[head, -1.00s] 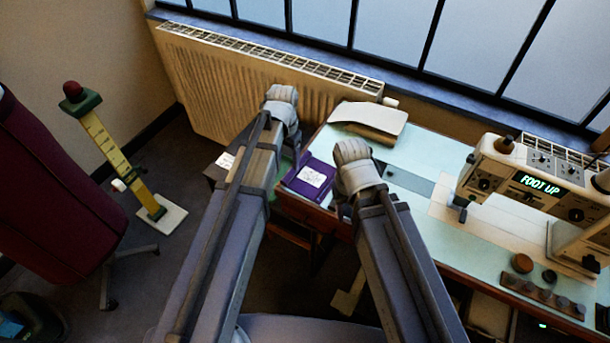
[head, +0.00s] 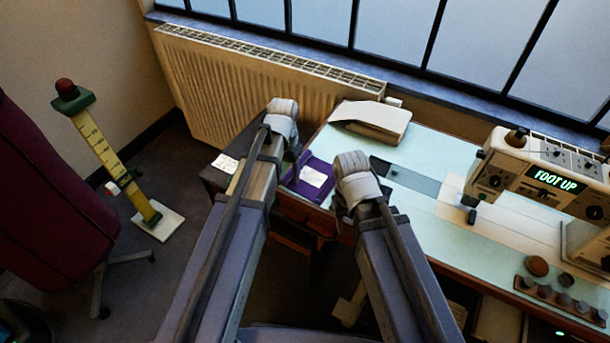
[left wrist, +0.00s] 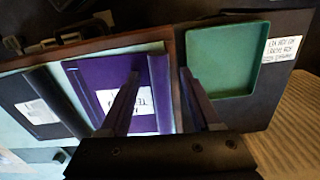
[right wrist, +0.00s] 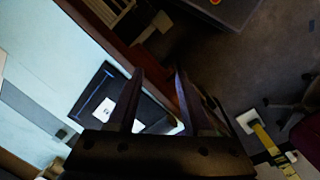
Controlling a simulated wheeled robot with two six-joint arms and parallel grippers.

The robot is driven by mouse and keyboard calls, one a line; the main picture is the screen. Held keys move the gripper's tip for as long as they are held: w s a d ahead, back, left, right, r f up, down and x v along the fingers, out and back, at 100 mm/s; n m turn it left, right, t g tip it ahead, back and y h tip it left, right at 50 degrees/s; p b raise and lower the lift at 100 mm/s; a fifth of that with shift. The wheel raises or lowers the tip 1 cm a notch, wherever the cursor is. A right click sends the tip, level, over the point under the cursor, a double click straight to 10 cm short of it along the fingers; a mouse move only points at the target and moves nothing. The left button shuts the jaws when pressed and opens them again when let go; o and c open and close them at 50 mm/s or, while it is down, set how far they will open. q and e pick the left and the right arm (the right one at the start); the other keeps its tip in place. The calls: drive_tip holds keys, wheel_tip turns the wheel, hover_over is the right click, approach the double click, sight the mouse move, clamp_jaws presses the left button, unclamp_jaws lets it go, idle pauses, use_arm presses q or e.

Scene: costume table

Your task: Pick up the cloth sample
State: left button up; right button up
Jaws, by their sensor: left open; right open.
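A flat purple piece with a white label (left wrist: 87,97) lies by the table's left end; it also shows in the head view (head: 298,188). I cannot tell whether it is the cloth sample or a tray holding it. A dark piece with a white label (left wrist: 40,112) lies beside it. My left gripper (left wrist: 160,75) is open and empty, its fingers seen over the purple piece's right side and the table edge. My right gripper (right wrist: 159,72) is open and empty near the table's front edge, with a dark labelled piece (right wrist: 98,90) to its left in the right wrist view.
A green tray (left wrist: 228,60) sits on a dark side stand with a written note. A cream stack (head: 385,118) lies at the table's back. A sewing machine (head: 540,165) stands at the right. A ruler stand (head: 112,160) and maroon dress form (head: 50,200) stand left.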

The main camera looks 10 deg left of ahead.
use_arm(q)
clamp_jaws()
idle(0.4)
drive_tip(key=shift+r, duration=0.1)
wheel_tip(320, 180, up, 10)
drive_tip(key=p, duration=1)
